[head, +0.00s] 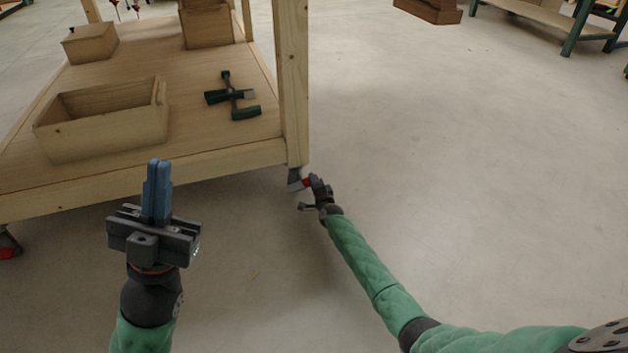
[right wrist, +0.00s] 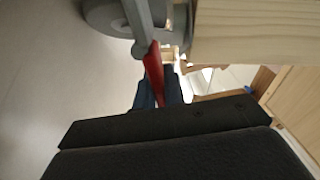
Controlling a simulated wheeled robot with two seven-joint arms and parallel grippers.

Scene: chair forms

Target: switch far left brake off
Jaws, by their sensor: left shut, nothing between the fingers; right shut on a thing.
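A wooden cart stands on casters. A red brake lever (head: 307,182) shows on the grey caster (head: 294,180) under its leg at the right. In the right wrist view the red lever (right wrist: 154,72) runs from the grey caster wheel (right wrist: 112,16) down between my blue fingertips. My right gripper (head: 317,184) is low by this caster, shut on the red lever; its fingers (right wrist: 158,92) hide the lever's end. Another red brake lever (head: 9,252) shows at the left edge of the head view. My left gripper (head: 158,168) is shut and empty, in front of the cart.
The cart's shelf (head: 200,140) bears an open wooden box (head: 105,130), a green-and-black clamp-like tool (head: 236,96) and a smaller box (head: 90,43). The wooden leg (head: 293,80) rises above the right caster. The floor (head: 450,150) to the right is clear.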

